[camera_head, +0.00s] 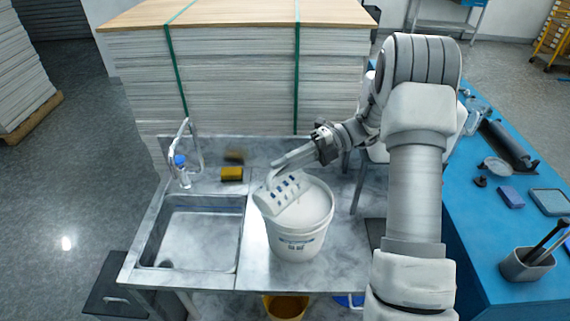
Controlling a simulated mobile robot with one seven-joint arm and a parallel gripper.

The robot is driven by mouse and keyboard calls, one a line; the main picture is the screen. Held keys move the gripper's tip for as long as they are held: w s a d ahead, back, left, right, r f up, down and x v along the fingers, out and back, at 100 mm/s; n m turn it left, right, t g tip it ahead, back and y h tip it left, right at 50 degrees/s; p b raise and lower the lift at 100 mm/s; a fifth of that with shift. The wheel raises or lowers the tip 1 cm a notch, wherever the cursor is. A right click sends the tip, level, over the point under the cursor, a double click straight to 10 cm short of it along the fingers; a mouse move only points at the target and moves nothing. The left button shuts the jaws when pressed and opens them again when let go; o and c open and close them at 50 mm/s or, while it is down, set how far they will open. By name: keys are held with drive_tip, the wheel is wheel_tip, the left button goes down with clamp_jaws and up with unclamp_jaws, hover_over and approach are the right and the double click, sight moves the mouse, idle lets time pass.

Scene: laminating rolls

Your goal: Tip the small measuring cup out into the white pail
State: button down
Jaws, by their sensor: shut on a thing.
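The white pail (297,243) stands upright on the grey counter, right of the sink, with blue print on its front. A small white measuring cup (279,193) with dark marks on its side is tilted above the left part of the pail's mouth. My gripper (283,163) reaches in from the right and is shut on the cup at its upper side. The cup hides part of the pail's rim and opening. I cannot see what is in the cup or whether anything is pouring.
A steel sink (196,234) with a tap (183,160) is to the left. A yellow and black sponge (231,174) lies behind the pail. A tall strapped stack of sheets (235,85) stands behind the counter. A blue table (483,262) with tools is to the right.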

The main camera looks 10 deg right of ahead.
drive_tip(key=shift+w+d+r+m+y, duration=0.35)
drive_tip(key=shift+w+d+y, duration=0.2)
drive_tip(key=shift+d+y, duration=0.25)
idle(1.2)
